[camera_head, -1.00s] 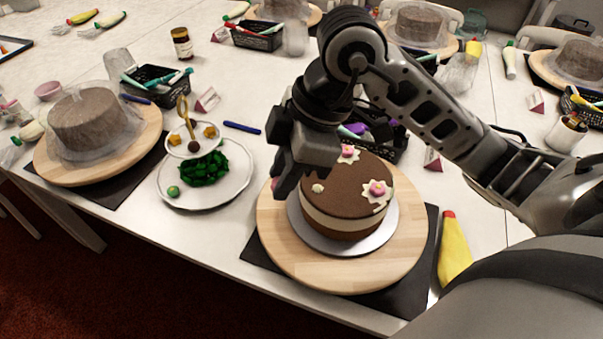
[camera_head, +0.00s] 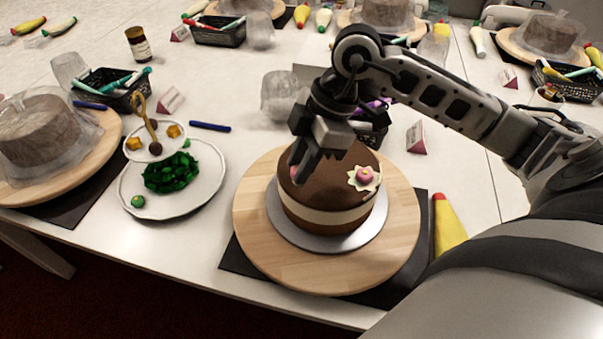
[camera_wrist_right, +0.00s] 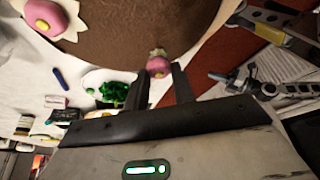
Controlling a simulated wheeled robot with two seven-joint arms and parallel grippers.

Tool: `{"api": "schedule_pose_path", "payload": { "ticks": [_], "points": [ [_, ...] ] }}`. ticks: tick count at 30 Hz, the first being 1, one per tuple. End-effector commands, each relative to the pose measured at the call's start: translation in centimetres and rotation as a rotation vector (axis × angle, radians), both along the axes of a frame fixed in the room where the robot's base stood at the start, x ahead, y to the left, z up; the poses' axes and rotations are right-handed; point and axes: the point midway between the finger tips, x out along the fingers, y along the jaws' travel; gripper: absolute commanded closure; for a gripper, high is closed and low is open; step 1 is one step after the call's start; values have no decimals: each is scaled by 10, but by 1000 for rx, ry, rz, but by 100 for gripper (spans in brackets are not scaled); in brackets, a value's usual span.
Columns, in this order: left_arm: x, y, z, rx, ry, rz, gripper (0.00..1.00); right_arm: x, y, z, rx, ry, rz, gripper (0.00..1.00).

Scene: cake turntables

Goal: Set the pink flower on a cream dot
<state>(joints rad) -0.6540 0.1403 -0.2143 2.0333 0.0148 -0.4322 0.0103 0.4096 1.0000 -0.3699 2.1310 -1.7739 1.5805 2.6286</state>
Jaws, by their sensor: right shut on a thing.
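The brown cake (camera_head: 345,192) with a cream band stands on a silver board on a wooden turntable (camera_head: 262,255). My right gripper (camera_head: 303,176) is low over the left part of the cake top. It is shut on a pink flower, which shows between the fingertips in the right wrist view (camera_wrist_right: 158,67). A pale cream dot (camera_wrist_right: 158,52) shows right beside that flower; I cannot tell whether they touch. Another pink flower (camera_head: 364,177) sits on a cream dot at the cake's right, also in the wrist view (camera_wrist_right: 47,17). My left gripper is not in view.
A white plate (camera_head: 205,200) with green pieces and a small upper dish stands left of the turntable. A yellow piping bag (camera_head: 447,225) lies to the right. A black basket (camera_head: 372,132) is behind the cake. A covered cake (camera_head: 40,130) stands far left.

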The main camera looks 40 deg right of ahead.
Motion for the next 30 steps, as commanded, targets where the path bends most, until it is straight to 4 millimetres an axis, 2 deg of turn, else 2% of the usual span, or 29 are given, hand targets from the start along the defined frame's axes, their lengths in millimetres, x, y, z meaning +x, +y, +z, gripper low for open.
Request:
{"api": "schedule_pose_path", "payload": {
  "ticks": [1,2,6,13,14,15,16,26,30],
  "points": [
    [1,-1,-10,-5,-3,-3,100,0,0,-15,0,0,0,95],
    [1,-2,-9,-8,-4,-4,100,0,0,-17,1,0,-1,95],
    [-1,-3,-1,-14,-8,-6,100,0,0,-15,0,-1,-1,95],
    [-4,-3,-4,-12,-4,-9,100,0,0,-17,0,1,-2,95],
    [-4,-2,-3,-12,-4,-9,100,0,0,-16,0,0,-2,66],
    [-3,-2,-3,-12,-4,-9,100,0,0,-16,0,0,-2,55],
    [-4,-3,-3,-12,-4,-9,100,0,0,-16,0,0,-2,53],
    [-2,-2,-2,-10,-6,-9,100,0,-1,-12,-1,-2,-3,53],
    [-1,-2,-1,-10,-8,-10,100,-1,-8,5,-2,-4,-4,53]
  ]
}}
